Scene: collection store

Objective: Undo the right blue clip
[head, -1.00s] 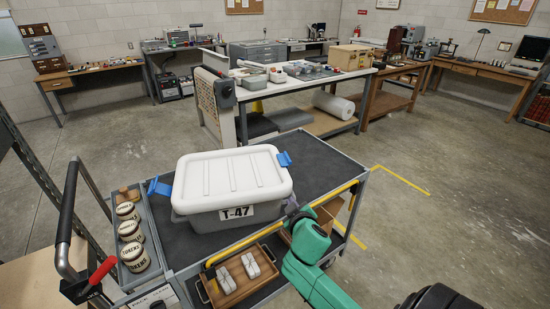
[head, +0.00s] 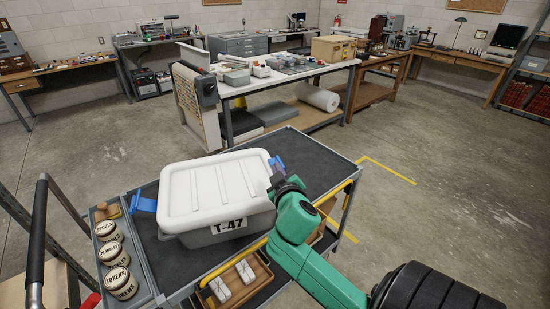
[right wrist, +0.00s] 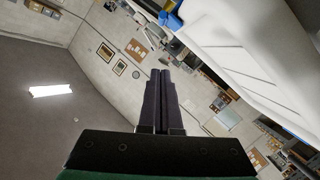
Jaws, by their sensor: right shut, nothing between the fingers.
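A grey bin (head: 212,236) with a white lid (head: 215,190) and a T-47 label stands on the cart top. The right blue clip (head: 276,162) shows at the lid's right end, partly behind my right gripper (head: 277,181). The left blue clip (head: 142,205) sticks out from the lid's left end. My right gripper is shut and empty, close beside the bin's right end; I cannot tell whether it touches. In the right wrist view its dark fingers (right wrist: 160,75) are together, with a blue clip (right wrist: 170,20) above them near the white lid. My left gripper is out of view.
The dark cart top (head: 318,160) is clear behind and right of the bin. A yellow rail (head: 235,262) runs along its front. Round labelled tins (head: 112,253) stand in a side tray at left. A wooden tray (head: 258,277) sits below. A white-topped workbench (head: 290,75) stands behind.

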